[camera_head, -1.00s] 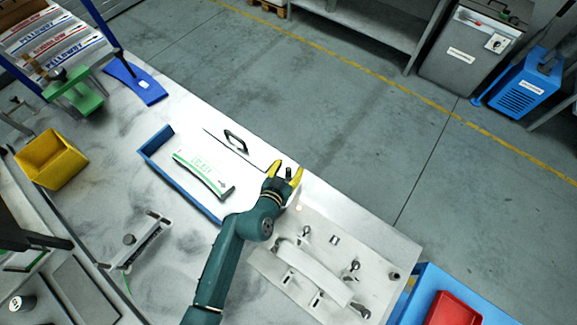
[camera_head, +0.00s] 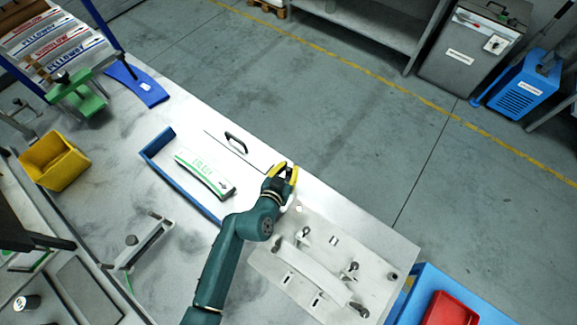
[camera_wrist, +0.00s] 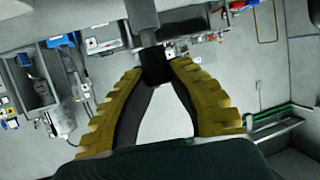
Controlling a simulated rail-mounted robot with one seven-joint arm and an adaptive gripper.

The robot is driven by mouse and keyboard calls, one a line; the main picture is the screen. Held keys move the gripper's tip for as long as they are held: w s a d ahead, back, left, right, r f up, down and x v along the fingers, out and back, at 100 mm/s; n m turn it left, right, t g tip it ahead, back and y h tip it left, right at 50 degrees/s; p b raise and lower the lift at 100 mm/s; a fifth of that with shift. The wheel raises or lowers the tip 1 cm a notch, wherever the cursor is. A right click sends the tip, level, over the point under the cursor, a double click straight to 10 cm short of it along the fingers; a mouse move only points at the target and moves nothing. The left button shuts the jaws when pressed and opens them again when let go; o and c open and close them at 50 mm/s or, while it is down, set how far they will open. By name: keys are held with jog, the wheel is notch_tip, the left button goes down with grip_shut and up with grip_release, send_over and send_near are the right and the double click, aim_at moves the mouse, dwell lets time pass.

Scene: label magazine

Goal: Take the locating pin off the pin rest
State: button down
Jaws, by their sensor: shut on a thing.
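My gripper (camera_head: 284,170) is near the far edge of the bench in the head view, its yellow fingers closed in on a small dark piece. In the wrist view my gripper (camera_wrist: 157,68) has both fingertips against a dark, stubby piece, which I take to be the locating pin (camera_wrist: 155,66). A grey shaft-like part rises above it to the top edge of that view. The pin rest cannot be made out; my gripper may be covering it. I cannot tell whether the pin still touches it.
A pale fixture plate (camera_head: 315,270) with a curved part and several clamps lies right of my arm. A red bin (camera_head: 450,310) stands lower right.

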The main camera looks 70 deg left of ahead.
aim_at(288, 168)
jog(key=shift+r+p, duration=1.85)
jog(key=shift+r, duration=0.45)
